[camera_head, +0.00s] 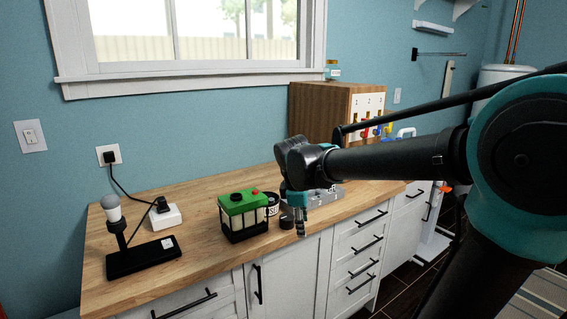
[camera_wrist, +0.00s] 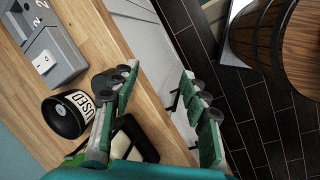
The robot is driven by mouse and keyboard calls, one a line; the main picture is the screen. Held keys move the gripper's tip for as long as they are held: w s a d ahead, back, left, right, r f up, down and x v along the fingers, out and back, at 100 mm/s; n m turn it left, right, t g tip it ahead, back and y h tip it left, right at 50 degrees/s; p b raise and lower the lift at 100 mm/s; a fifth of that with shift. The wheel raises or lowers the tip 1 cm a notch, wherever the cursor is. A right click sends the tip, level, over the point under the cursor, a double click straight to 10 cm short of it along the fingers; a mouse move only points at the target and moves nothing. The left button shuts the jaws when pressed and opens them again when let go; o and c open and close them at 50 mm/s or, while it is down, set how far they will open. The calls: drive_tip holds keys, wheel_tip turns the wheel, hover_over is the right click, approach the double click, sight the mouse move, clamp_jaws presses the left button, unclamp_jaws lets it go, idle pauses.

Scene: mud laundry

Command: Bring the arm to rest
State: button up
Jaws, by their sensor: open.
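My gripper (camera_head: 301,226) is at the front edge of the wooden counter (camera_head: 200,259), pointing down. In the wrist view my gripper (camera_wrist: 160,78) has its two fingers spread apart with nothing between them. Cabinet fronts and floor show beyond the gap. My arm reaches in from the right of the head view, over the counter's right part.
A green-topped box (camera_head: 243,203) stands left of my gripper. A black cup marked USED (camera_wrist: 69,116) and a grey tray (camera_wrist: 48,50) are close by. A black stand (camera_head: 143,257) is at the counter's left. A wooden barrel (camera_wrist: 285,45) stands over dark floor.

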drive_tip(key=s+d+f+m+t+y, duration=0.1)
drive_tip(key=s+d+f+m, duration=1.2)
drive_tip(key=f+m, duration=0.3)
drive_tip(key=shift+s+d+f+y, duration=0.3)
drive_tip(key=shift+s+f, duration=0.1)
drive_tip(key=shift+s, duration=0.1)
